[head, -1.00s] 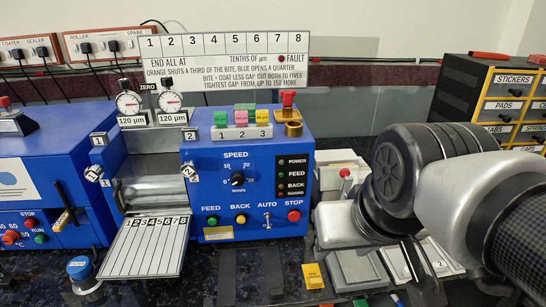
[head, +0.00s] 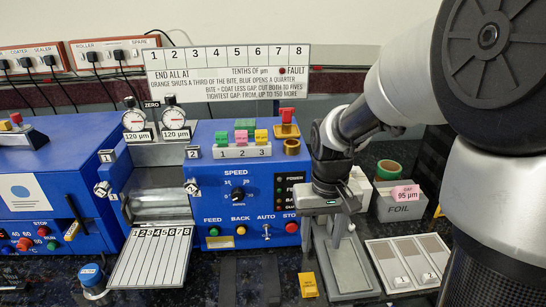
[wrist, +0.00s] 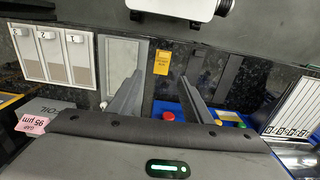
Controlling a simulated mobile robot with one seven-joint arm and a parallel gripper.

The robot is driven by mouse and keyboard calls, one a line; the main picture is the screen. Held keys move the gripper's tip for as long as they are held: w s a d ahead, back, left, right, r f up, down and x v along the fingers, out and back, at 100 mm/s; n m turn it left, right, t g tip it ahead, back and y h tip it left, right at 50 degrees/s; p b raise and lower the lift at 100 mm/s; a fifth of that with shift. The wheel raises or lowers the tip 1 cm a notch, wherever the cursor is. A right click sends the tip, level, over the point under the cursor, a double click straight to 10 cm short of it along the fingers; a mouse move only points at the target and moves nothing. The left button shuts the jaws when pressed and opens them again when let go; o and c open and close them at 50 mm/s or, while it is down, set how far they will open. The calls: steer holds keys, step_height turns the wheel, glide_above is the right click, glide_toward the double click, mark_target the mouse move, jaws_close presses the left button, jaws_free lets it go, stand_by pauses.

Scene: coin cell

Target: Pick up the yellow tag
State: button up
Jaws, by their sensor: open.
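A yellow tag (head: 308,285) with small dark print lies on the dark counter in front of the blue machine, left of a grey tray. In the wrist view the tag (wrist: 162,62) shows beyond my fingertips, in line with the gap between them. Another yellow tag (head: 261,136) stands above number 3 on top of the machine. My gripper (head: 338,228) points down over the grey tray, above and to the right of the counter tag. Its two fingers, also in the wrist view (wrist: 160,98), are apart with nothing between them.
The grey tray (head: 347,285) and a pale panel with several compartments (head: 402,268) lie right of the tag. A FOIL box (head: 401,208) bears a pink tag. The blue machine (head: 240,190) stands behind. Dark strips (head: 228,280) lie to the left.

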steer(key=b, duration=0.3)
glide_above(311, 287)
steer(key=f, duration=1.2)
steer(key=shift+w+d+f, duration=0.15)
steer(key=shift+d+f, duration=0.15)
steer(key=f, duration=0.1)
steer(key=f+b, duration=0.1)
steer(key=f, duration=0.2)
steer(key=shift+s+a, duration=0.3)
steer(key=shift+a, duration=0.1)
steer(key=shift+w+f, duration=0.1)
steer(key=shift+f, duration=0.55)
steer(key=shift+c, duration=0.4)
steer(key=c, duration=1)
